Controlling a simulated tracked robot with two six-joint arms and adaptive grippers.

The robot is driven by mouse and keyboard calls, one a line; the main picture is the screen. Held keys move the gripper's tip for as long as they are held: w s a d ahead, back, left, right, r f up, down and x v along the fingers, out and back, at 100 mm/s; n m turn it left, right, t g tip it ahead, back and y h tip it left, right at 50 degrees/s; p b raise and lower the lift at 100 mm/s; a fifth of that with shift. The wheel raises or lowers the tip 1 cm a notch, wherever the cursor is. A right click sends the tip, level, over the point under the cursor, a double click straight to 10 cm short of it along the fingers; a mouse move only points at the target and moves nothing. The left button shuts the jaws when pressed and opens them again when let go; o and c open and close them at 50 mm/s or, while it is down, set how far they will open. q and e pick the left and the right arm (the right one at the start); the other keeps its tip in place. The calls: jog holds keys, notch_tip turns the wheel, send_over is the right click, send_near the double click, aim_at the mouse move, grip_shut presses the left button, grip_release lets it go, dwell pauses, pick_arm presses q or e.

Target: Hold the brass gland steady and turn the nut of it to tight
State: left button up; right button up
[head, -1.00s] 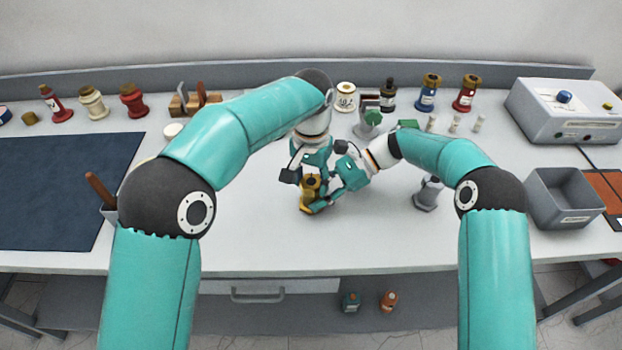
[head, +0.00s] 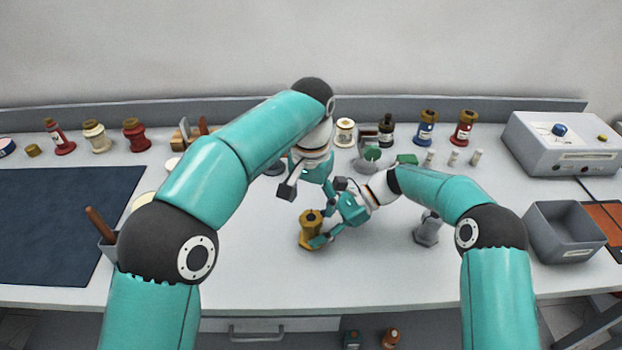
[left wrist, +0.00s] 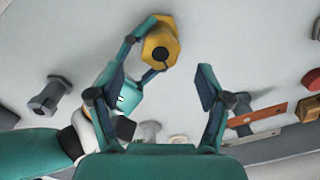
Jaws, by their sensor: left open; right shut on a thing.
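The brass gland (head: 311,232) stands upright on the white bench in the head view, with its nut (head: 311,216) on top. It also shows at the top of the left wrist view (left wrist: 160,45). My right gripper (head: 319,239) is shut on the brass gland, low on its body from the right. My left gripper (head: 310,194) is open and empty, above and behind the gland. In the left wrist view its two fingers (left wrist: 161,85) are wide apart, with the gland beyond them.
A grey bushing-like part (head: 428,230) stands to the right, near a grey bin (head: 566,232). A dark mat (head: 60,220) lies at left. The bench front is clear.

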aim_at(311, 218)
pick_arm(q)
notch_tip(311, 218, up, 6)
jog(key=shift+r, duration=0.25)
pick_arm(e)
jog(key=shift+f, duration=0.25)
pick_arm(q)
jog(key=shift+s, duration=0.1)
pick_arm(e)
jog(key=o, duration=0.9)
jog(key=shift+o, duration=0.2)
jog(key=shift+w+d+r, duration=0.1)
